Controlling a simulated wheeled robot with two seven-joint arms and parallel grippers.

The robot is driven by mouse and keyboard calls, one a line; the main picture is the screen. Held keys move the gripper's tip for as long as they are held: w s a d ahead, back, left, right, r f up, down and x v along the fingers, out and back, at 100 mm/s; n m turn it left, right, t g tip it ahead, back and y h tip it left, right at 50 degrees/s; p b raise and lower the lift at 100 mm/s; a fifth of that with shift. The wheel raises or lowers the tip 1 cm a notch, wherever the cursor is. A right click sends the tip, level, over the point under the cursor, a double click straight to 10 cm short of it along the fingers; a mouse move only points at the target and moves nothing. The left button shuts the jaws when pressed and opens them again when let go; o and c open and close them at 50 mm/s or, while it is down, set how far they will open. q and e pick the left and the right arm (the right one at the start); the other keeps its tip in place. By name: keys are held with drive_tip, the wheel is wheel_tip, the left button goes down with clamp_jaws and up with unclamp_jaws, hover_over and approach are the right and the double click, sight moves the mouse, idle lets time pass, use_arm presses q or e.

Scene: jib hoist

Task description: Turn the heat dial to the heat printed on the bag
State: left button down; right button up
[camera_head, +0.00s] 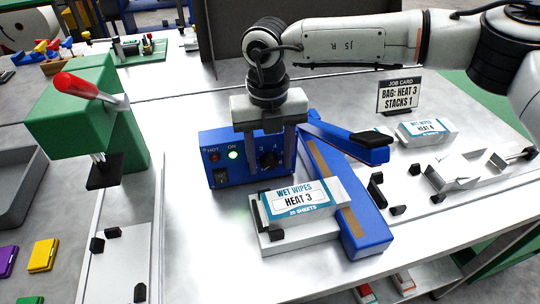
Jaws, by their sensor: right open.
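The black heat dial (269,159) is on the front of a blue sealer box (235,178), with the digits 3 and 4 visible above it. Its pointer direction is too small to tell. My right gripper (270,165) points down in front of the box, with its two fingers apart on either side of the dial. I cannot tell whether they touch it. A wet wipes bag (297,201) printed "HEAT 3" lies on a white holder in front of the sealer. My left gripper is not in view.
The sealer's blue arm (345,141) is raised at the right. A job card (398,95) reads "BAG: HEAT 3, STACKS 1". Another bag (427,131) reads "HEAT 4". A green press (85,115) with a red-handled lever stands left. A green light is lit on the box.

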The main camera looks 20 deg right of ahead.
drive_tip(key=c, duration=1)
drive_tip(key=shift+d+f+y+b, duration=0.25)
drive_tip(key=shift+y+b, duration=0.45)
drive_tip(key=shift+b, duration=0.25)
drive_tip(key=shift+c, duration=0.2)
drive_tip(key=shift+r+y+b, duration=0.1)
drive_tip(key=shift+y+b, duration=0.4)
drive_tip(key=shift+y, duration=0.1)
drive_tip(key=shift+r, duration=0.15)
drive_tip(key=o, duration=1)
drive_tip(key=shift+o, duration=0.2)
drive_tip(key=v, duration=1)
drive_tip(key=shift+r+b, duration=0.15)
drive_tip(key=shift+b, duration=0.15)
drive_tip(key=shift+d, duration=0.1)
